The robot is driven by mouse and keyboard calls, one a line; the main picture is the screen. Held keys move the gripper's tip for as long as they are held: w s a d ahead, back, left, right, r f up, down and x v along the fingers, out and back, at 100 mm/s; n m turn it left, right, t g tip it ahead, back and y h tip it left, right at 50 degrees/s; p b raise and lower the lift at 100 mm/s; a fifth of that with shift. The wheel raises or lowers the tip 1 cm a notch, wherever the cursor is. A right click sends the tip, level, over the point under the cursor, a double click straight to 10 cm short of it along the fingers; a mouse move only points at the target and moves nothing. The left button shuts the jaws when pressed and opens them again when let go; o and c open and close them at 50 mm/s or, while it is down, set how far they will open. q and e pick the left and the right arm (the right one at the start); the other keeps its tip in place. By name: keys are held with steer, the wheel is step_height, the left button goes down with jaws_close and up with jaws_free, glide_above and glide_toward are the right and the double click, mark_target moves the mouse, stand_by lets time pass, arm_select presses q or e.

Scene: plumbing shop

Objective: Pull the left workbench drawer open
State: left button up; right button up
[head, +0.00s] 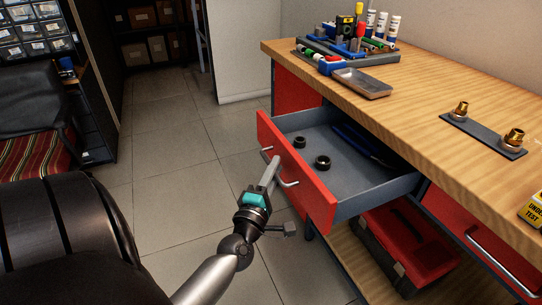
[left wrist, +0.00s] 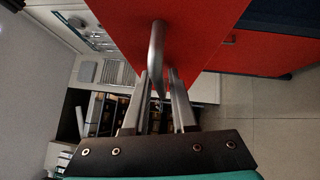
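The left workbench drawer (head: 300,170) has a red front and grey inside, and it stands well out from the bench in the head view. Its metal bar handle (left wrist: 156,55) is on the front. My left gripper (head: 274,168) is at this handle, covering its middle in the head view. In the left wrist view my left gripper's fingers (left wrist: 158,78) stand on both sides of the bar, with narrow gaps showing, so it looks slightly open around the handle. My right gripper is not in view.
Black rings (head: 322,162) and a blue-handled tool (head: 362,145) lie in the drawer. A red toolbox (head: 410,245) sits on the lower shelf. A second red drawer (head: 470,235) is at right, shut. The tiled floor (head: 165,160) left of the drawer is clear.

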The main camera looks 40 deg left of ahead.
arm_select(q)
steer(key=p+v, duration=0.1)
steer(key=v, duration=1.4)
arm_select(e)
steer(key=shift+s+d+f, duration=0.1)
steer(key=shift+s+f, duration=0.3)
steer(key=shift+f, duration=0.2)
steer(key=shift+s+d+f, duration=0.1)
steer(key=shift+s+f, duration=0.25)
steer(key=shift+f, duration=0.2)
arm_select(q)
steer(key=shift+d+f, duration=0.1)
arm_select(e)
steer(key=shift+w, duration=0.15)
